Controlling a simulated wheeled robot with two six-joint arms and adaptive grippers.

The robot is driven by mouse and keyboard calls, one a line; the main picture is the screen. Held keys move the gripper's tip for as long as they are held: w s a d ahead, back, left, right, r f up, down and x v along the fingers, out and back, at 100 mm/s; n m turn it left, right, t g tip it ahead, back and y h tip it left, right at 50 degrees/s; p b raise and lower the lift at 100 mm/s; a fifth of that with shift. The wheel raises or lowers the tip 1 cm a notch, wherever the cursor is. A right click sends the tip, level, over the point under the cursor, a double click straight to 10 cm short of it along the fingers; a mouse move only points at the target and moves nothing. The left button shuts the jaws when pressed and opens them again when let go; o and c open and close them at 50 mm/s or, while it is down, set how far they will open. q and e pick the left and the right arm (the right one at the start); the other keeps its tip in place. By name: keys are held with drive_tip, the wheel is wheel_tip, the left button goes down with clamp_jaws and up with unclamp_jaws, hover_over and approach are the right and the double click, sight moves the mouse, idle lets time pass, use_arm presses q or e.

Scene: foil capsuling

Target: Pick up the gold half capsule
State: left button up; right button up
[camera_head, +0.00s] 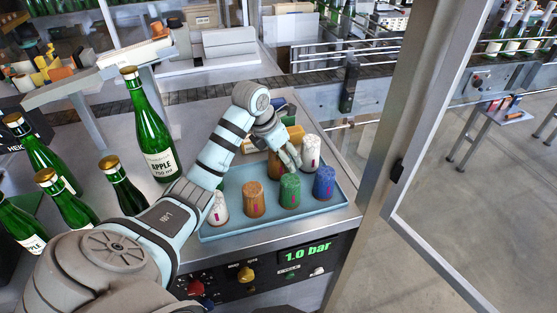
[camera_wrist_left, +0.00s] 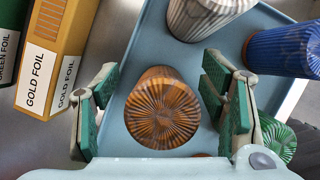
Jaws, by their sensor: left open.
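A gold capsule (camera_wrist_left: 162,108) with a ribbed top stands on the blue tray (camera_wrist_left: 128,68). In the left wrist view it lies between the spread green-padded fingers of my left gripper (camera_wrist_left: 160,88), which is open with no contact visible. In the head view this capsule (camera_head: 274,166) stands in the back row, partly hidden by my left gripper (camera_head: 288,158). A second gold capsule (camera_head: 253,200) stands in the front row; only a sliver of it shows in the left wrist view. I cannot tell from the pictures which gold one is the half capsule.
The tray also holds white (camera_head: 310,152), green (camera_head: 290,191), blue (camera_head: 324,183) and front white (camera_head: 218,208) capsules. A gold foil box (camera_wrist_left: 60,50) and a green foil box (camera_wrist_left: 10,40) stand close by. Several green bottles (camera_head: 152,135) stand left.

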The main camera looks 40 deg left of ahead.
use_arm(q)
drive_tip(key=shift+s+d+r, duration=0.1)
drive_tip(key=shift+s+r, duration=0.05)
drive_tip(key=shift+c, duration=0.3)
drive_tip(key=c, duration=0.8)
use_arm(e)
drive_tip(key=shift+s, duration=0.35)
use_arm(q)
drive_tip(key=shift+o, duration=0.2)
